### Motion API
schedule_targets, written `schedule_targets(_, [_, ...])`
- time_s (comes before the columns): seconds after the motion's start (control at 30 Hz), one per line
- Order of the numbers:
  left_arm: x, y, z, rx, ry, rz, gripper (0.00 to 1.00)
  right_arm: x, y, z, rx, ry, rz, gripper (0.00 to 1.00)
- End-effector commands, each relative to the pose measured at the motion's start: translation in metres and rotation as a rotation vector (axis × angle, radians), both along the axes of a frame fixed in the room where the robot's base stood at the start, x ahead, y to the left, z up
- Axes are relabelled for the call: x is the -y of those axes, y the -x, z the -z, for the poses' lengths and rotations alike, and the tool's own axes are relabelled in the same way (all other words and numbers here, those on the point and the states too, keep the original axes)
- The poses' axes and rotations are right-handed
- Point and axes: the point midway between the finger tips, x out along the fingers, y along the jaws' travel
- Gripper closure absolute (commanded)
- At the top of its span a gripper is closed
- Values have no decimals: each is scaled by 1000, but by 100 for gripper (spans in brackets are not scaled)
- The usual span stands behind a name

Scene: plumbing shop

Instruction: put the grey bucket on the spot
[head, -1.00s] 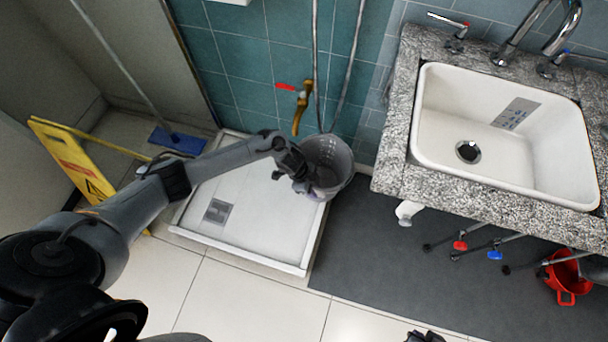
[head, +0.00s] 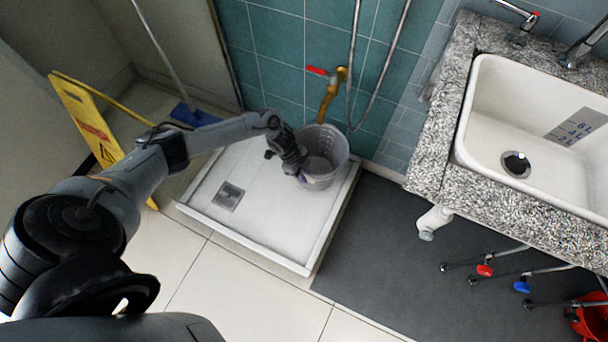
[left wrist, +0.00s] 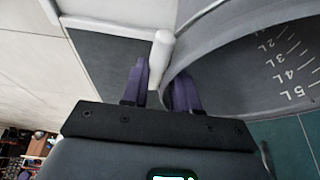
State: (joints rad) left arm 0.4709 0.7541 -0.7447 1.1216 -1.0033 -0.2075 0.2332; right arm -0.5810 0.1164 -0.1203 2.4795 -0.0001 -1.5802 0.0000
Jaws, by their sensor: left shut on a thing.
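The grey bucket (head: 336,149) is at the back right corner of the white shower tray, below the brass tap. I cannot tell whether its base touches the tray. My left gripper (head: 298,168) is shut on its near left rim. In the left wrist view the purple fingers (left wrist: 160,88) close around the bucket's edge beside a pale handle grip (left wrist: 161,58). Litre marks show on the bucket's inner wall (left wrist: 265,75). No marked spot stands out in either view. My right gripper is not in view.
The shower tray (head: 262,252) has a raised rim and a drain (head: 229,196). A brass tap (head: 331,95) and hoses hang close behind the bucket. A granite counter (head: 440,150) with a sink stands right. A yellow sign (head: 88,120) and blue mop (head: 195,115) are left.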

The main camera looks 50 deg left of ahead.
Motion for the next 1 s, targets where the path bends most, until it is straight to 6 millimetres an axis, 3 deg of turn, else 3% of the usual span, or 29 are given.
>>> schedule_targets(0.37, [0, -1, 39, 2, 0, -1, 100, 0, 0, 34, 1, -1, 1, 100])
schedule_targets(0.73, [0, -1, 40, 2, 0, -1, 100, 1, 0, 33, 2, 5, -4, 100])
schedule_targets(0.77, [0, 0, 40, 0, 0, 0, 68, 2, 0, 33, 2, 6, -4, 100])
schedule_targets(0.9, [0, 0, 40, 0, 0, 0, 46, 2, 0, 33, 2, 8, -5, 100])
schedule_targets(1.0, [0, 0, 40, 0, 0, 0, 45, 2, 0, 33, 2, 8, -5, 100])
